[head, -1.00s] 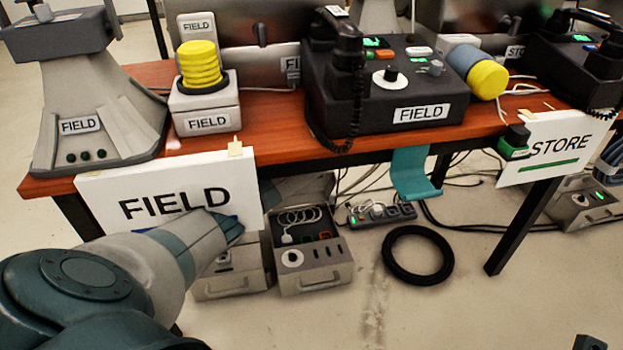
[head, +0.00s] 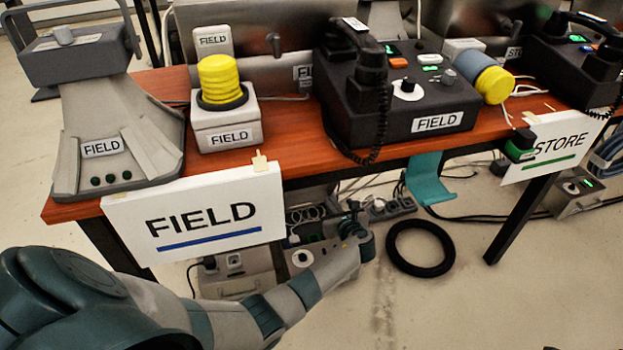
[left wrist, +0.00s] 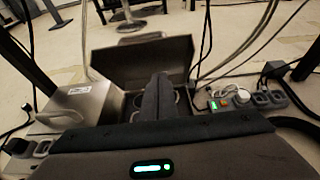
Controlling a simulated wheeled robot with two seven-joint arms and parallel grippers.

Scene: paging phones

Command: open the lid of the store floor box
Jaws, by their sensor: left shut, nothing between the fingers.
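The store floor box (head: 578,194) is a grey box at the right of the head view, on the floor behind the STORE sign (head: 556,146). The sign hides part of it, and I cannot tell how its lid stands. My left gripper (head: 356,240) is low under the table, far left of that box, beside the field-side floor boxes (head: 238,272). In the left wrist view its fingers (left wrist: 158,95) are shut and empty, in front of a grey box whose lid (left wrist: 150,58) stands up.
The table (head: 290,172) carries phones and yellow-capped units. A FIELD sign (head: 200,222) hangs at its front. A teal hook (head: 428,180), a black ring (head: 421,248), a power strip (left wrist: 228,97) and loose cables are near my left arm. The floor at front right is clear.

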